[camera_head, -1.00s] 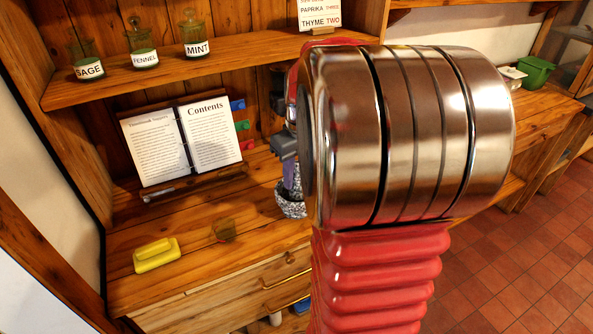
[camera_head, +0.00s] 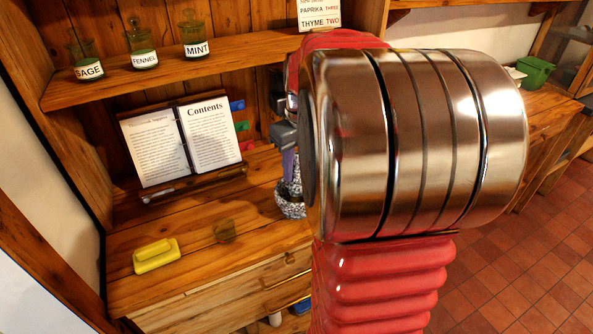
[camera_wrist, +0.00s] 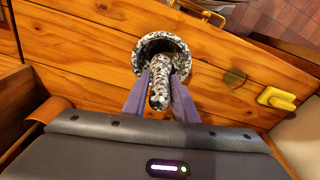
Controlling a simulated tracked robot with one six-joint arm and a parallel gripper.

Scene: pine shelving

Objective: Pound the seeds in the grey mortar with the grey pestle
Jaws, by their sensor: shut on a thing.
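The grey speckled mortar (camera_wrist: 141,55) stands on the wooden counter, and part of its bowl shows in the head view (camera_head: 290,205) behind my arm. My gripper (camera_wrist: 163,80) is shut on the grey speckled pestle (camera_wrist: 159,92), which lies between the two purple fingers. In the wrist view the pestle's far end reaches over or into the mortar's mouth; I cannot tell how deep. The seeds are hidden from both views. In the head view my arm covers most of the gripper and the pestle.
A yellow block-like object (camera_head: 156,256) lies at the counter's left front. An open book (camera_head: 185,145) stands on a holder behind. Labelled jars (camera_head: 144,50) stand on the shelf above. A green container (camera_head: 536,70) is at far right.

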